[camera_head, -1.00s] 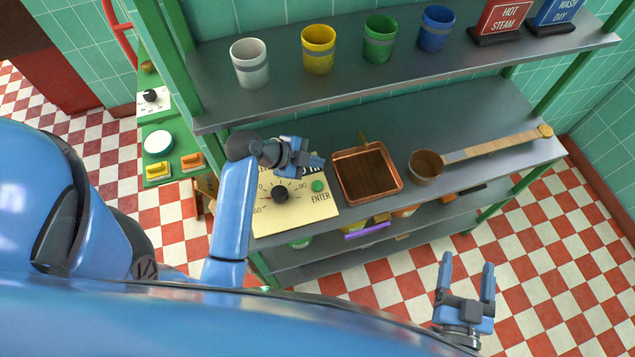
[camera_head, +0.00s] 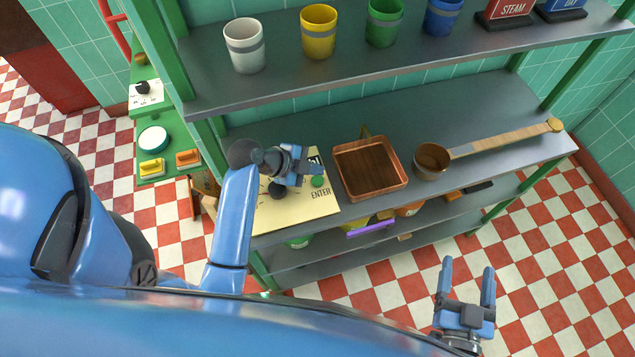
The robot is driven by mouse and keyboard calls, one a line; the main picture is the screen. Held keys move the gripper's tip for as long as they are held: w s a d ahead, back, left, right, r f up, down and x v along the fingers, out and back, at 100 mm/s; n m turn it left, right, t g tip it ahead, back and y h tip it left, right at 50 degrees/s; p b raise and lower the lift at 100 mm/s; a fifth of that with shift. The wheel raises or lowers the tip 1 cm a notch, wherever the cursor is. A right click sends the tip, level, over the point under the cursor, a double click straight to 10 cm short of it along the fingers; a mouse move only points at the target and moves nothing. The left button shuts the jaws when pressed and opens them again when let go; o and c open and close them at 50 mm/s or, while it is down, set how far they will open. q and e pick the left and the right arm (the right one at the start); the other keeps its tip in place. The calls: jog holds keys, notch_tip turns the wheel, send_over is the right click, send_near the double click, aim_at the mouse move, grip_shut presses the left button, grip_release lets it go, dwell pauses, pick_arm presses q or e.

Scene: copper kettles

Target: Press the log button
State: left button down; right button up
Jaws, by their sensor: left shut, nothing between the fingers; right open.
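A cream panel (camera_head: 290,219) lies on the middle shelf with a black knob (camera_head: 277,190) and a round green button (camera_head: 318,182) beside the word ENTER. No button marked "log" is readable; part of the panel's lettering is hidden behind my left gripper. My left gripper (camera_head: 317,170) is shut and empty, its tips just above the green button in the picture. I cannot tell whether they touch it. My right gripper (camera_head: 467,272) is open and empty, out over the floor at the lower right, far from the panel.
A square copper-rimmed tray (camera_head: 369,168) stands right of the panel, then a long-handled copper dipper (camera_head: 432,161). White (camera_head: 245,45), yellow (camera_head: 319,31), green (camera_head: 384,22) and blue (camera_head: 443,16) cups stand on the shelf above.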

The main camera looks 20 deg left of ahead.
aim_at(314, 182)
pick_arm(q)
jog(key=shift+f+b, duration=0.5)
jog(key=shift+f, duration=0.45)
jog(key=shift+f, duration=0.1)
dwell(1.3)
jog(key=shift+f+b, duration=0.35)
jog(key=shift+f+b, duration=0.45)
jog(key=shift+f, duration=0.05)
dwell(0.8)
jog(key=shift+r, duration=0.1)
dwell(0.3)
jog(key=shift+r+p, duration=0.75)
jog(key=shift+r, duration=0.1)
jog(key=shift+r, duration=0.1)
jog(key=shift+r+p, duration=2)
jog(key=shift+r, duration=0.45)
